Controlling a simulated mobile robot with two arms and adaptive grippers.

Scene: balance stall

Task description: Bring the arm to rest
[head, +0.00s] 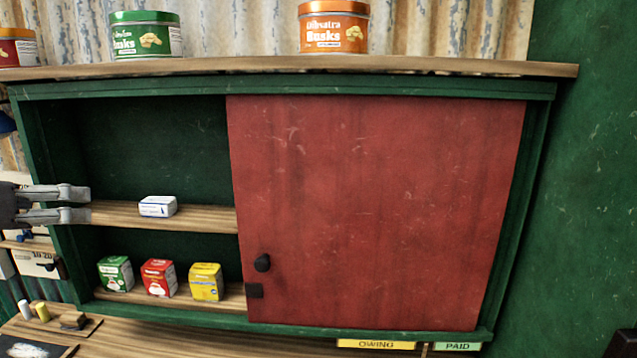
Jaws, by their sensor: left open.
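My left gripper (86,204) reaches in from the left edge. Its two grey fingers are apart and point right, with nothing between them. It is in front of the left side of the green cabinet (545,190), level with the middle shelf (205,216). A small white box (157,206) lies on that shelf, to the right of the fingertips and apart from them. My right gripper does not show.
A red sliding door (380,200) with a black knob (262,263) covers the cabinet's right part. Green (116,273), red (159,277) and yellow (206,281) boxes stand on the lower shelf. Tins (146,35) (333,27) stand on top. A wooden counter (200,342) runs below.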

